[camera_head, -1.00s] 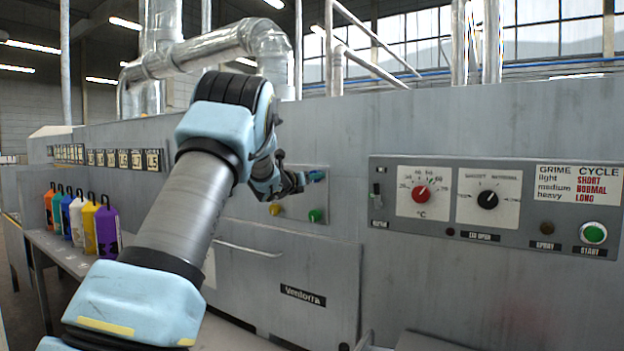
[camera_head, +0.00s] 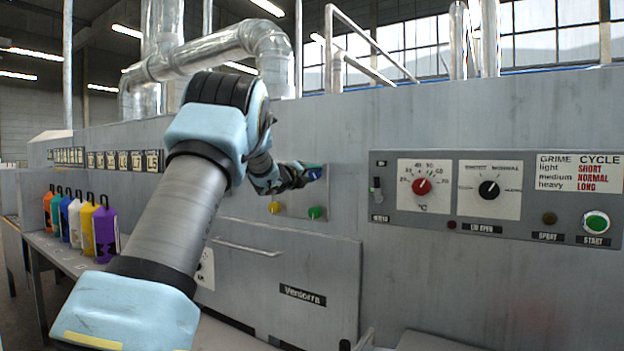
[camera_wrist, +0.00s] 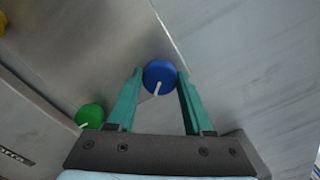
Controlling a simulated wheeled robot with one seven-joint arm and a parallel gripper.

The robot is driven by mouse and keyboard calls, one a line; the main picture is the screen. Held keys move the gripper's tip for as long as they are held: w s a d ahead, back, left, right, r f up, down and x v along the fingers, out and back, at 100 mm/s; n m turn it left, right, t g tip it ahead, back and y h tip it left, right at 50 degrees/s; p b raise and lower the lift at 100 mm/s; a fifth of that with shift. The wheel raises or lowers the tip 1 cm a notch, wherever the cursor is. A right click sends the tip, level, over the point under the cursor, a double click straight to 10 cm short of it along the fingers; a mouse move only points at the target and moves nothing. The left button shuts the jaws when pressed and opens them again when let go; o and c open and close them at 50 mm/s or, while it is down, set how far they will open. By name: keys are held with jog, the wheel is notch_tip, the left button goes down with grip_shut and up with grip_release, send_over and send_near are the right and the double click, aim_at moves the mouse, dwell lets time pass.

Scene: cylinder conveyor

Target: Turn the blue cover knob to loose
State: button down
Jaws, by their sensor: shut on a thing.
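The blue cover knob (camera_wrist: 158,74) is round with a white pointer mark and sits on a metal plate. In the wrist view it lies between the two green fingers of my gripper (camera_wrist: 159,80), which are shut on its sides near their tips. The white mark points down and slightly left in that view. In the head view my gripper (camera_head: 304,174) reaches the knob (camera_head: 315,172) at the plate's upper right, and the fingers partly hide it.
A green knob (camera_head: 316,213) and a yellow knob (camera_head: 274,207) sit lower on the same plate. A control panel (camera_head: 375,235) with red and black dials is to the right. Several coloured bottles (camera_head: 105,232) stand on a bench at the left.

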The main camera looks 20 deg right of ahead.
jog(key=n, duration=0.6)
jog(key=shift+n+p, duration=0.3)
jog(key=shift+p, duration=0.05)
jog(key=n+p, duration=0.2)
jog(key=n, duration=0.4)
jog(key=n+p, duration=0.2)
jog(key=n, duration=0.2)
jog(key=n+p, duration=0.2)
jog(key=n, duration=0.1)
jog(key=shift+n, duration=0.3)
jog(key=n+p, duration=0.1)
jog(key=n, duration=0.2)
jog(key=shift+p, duration=0.35)
jog(key=shift+n+p, duration=0.65)
jog(key=shift+n, duration=0.95)
jog(key=shift+f, duration=0.1)
jog(key=shift+c, duration=1.5)
grip_release()
